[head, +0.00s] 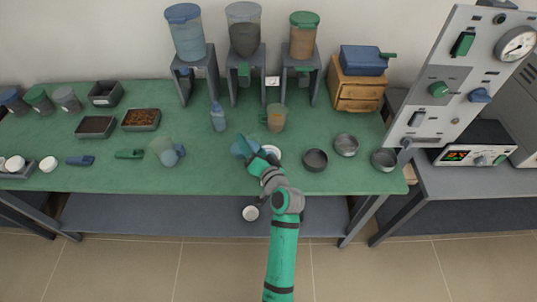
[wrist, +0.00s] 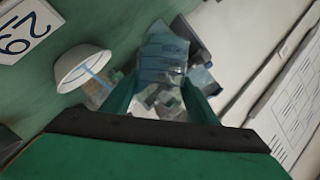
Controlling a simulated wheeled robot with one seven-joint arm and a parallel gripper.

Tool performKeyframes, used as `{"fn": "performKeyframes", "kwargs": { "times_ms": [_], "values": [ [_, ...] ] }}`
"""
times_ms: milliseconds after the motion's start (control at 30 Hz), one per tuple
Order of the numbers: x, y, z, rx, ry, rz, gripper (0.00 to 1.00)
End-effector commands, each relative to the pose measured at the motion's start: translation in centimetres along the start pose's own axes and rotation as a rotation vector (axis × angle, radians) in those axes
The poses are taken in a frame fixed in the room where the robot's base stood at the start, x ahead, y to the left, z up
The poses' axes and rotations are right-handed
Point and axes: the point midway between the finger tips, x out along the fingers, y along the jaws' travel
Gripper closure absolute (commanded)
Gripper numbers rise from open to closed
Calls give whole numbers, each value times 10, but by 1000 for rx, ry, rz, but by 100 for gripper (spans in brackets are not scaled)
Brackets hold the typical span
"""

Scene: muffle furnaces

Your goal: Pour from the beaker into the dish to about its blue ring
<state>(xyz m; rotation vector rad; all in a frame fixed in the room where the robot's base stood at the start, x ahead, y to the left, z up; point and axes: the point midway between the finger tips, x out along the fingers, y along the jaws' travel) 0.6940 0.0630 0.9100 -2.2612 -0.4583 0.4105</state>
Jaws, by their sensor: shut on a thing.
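My gripper (head: 248,149) is shut on a clear, blue-tinted beaker (wrist: 163,58), which sits between the green fingertips in the wrist view. In the head view the held beaker (head: 239,148) shows as a small bluish shape at the fingertips, above the green bench. A white dish (head: 271,151) is just right of my gripper there, partly covered by it. The dish (wrist: 82,68) also shows left of the beaker in the wrist view, with a blue line on it. The beaker's tilt and contents, and any fill in the dish, I cannot tell.
A clear bottle (head: 218,117) and a green-handled beaker of brown material (head: 276,118) stand behind. Metal bowls (head: 315,160) stand right. A numbered card (wrist: 27,30) shows in the wrist view.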

Motion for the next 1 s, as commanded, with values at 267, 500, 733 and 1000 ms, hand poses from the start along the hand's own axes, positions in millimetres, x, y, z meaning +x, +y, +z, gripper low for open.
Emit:
{"fn": "performKeyframes", "kwargs": {
  "times_ms": [267,500,733,1000],
  "values": [
    [0,-1,0,0,1,-1,92],
    [0,0,0,6,2,-4,92],
    [-1,2,0,58,13,-29,92],
    [-1,2,0,58,14,-29,92]
  ]
}}
